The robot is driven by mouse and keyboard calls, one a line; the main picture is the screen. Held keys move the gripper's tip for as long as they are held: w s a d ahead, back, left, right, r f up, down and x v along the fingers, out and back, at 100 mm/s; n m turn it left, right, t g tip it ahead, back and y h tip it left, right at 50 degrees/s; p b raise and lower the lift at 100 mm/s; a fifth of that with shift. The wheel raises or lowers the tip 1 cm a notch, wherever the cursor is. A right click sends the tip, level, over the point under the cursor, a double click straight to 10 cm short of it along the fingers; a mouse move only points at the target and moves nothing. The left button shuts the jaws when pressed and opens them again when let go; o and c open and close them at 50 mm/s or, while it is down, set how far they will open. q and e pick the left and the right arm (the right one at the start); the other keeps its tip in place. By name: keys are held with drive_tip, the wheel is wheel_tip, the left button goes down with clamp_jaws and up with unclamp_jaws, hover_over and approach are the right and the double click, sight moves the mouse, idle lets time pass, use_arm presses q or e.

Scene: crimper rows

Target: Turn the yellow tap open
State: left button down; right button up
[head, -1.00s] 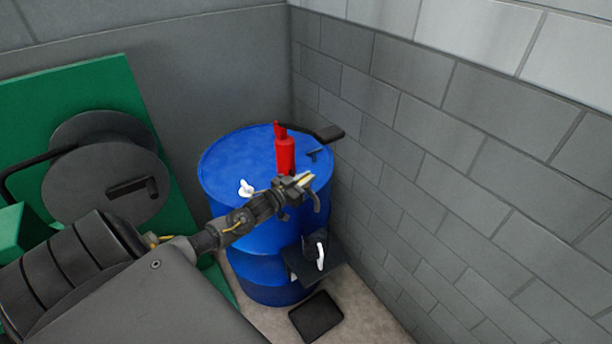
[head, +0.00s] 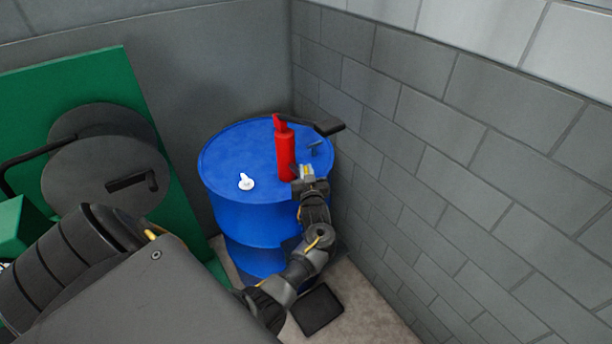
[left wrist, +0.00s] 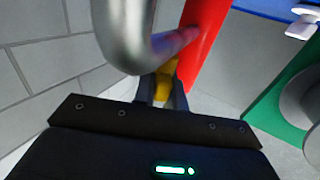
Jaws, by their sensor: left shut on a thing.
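A red pump (head: 284,150) stands upright on the blue drum (head: 228,150), with a black lever (head: 325,126) at its top. My left gripper (head: 307,170) is at the pump's lower right side and points up in the head view. It is shut on the yellow tap, a small piece of which (left wrist: 164,80) shows between the fingers in the left wrist view. The red pump body (left wrist: 205,30) and a curved grey metal spout (left wrist: 128,35) are right beside the fingers. Most of the tap is hidden by the fingers and the spout. My right gripper is not in view.
A white fitting (head: 246,181) sits on the drum top. A black tray (head: 317,311) lies on the floor. A green panel with dark discs (head: 105,180) stands at left. A grey block wall (head: 450,150) rises close on the right.

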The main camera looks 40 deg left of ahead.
use_arm(q)
drive_tip(key=n+g+y+b, duration=0.1)
drive_tip(key=n+g+b, duration=0.1)
drive_tip(key=n+g+y+b, duration=0.2)
drive_tip(key=g+b, duration=0.1)
drive_tip(key=shift+w+f+g+b, duration=0.1)
drive_tip(key=shift+f+g+b, duration=0.1)
drive_tip(key=shift+g+b, duration=0.1)
drive_tip(key=shift+r+n+g+y+b, duration=0.25)
drive_tip(key=shift+n+g+y+b, duration=0.25)
drive_tip(key=shift+n+g+b, duration=0.15)
drive_tip(key=c, duration=1.4)
unclamp_jaws()
drive_tip(key=shift+c, duration=0.2)
